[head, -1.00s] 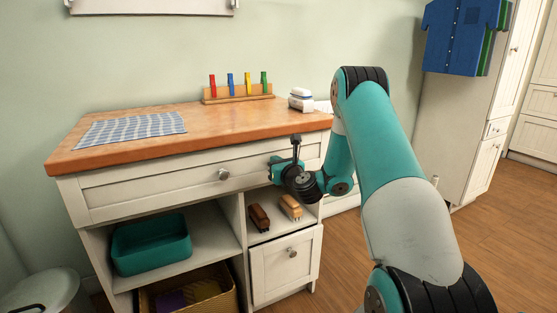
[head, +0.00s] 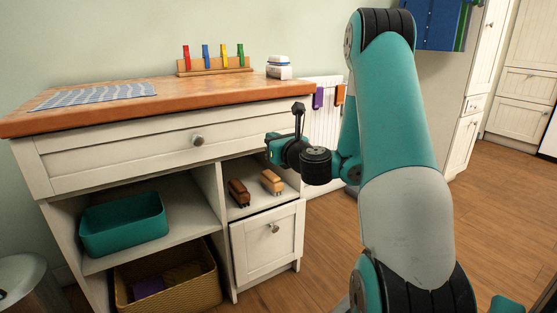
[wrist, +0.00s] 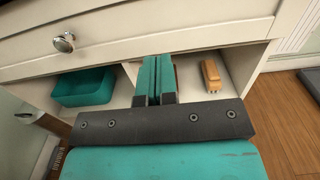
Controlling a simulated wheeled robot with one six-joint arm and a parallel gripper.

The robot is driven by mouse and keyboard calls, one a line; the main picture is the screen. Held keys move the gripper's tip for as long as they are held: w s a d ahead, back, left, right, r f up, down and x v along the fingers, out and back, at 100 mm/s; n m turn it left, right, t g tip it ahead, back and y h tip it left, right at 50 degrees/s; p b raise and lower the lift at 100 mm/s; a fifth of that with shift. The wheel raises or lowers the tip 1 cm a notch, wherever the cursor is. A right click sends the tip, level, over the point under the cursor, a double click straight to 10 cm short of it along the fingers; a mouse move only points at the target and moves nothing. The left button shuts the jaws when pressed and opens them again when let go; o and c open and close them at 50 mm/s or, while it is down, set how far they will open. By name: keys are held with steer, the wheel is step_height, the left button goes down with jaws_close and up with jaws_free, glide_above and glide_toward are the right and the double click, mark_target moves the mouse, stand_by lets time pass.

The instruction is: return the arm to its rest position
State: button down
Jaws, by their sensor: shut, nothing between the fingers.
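My gripper (head: 270,147) hangs in front of the right end of the cabinet, level with the drawer front, at the end of my bent teal arm. In the wrist view its two teal fingers (wrist: 153,78) lie together, shut and empty. Behind them are the drawer front and the open shelf. In the head view the fingertips are small and partly merge with the dark wrist parts.
The wooden-topped cabinet (head: 190,108) stands close by. A peg rack (head: 215,66) and a white container (head: 279,68) stand on top.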

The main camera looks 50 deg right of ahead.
steer(key=shift+b+v, duration=0.65)
steer(key=shift+v, duration=0.7)
steer(key=w+a+r+n+g+y, duration=0.1)
steer(key=w+a+n+g+y, duration=0.1)
steer(key=a+n+y, duration=1.2)
steer(key=s+a+n+g, duration=0.3)
steer(key=a+n, duration=0.3)
steer(key=a, duration=0.2)
steer(key=s+a+n+g, duration=0.2)
steer(key=a+n+g, duration=0.1)
steer(key=a+n, duration=0.5)
steer(key=s+a+f+n+g+h, duration=0.25)
steer(key=s+n+g, duration=0.25)
steer(key=s+n, duration=0.4)
steer(key=s+a+f+n+g+h, duration=0.15)
steer(key=s+a+n+g, duration=0.25)
steer(key=s+n, duration=0.55)
step_height(320, 180, up, 35)
steer(key=p, duration=3.4)
steer(key=shift+s+d+h, duration=0.3)
steer(key=shift+d+h, duration=0.1)
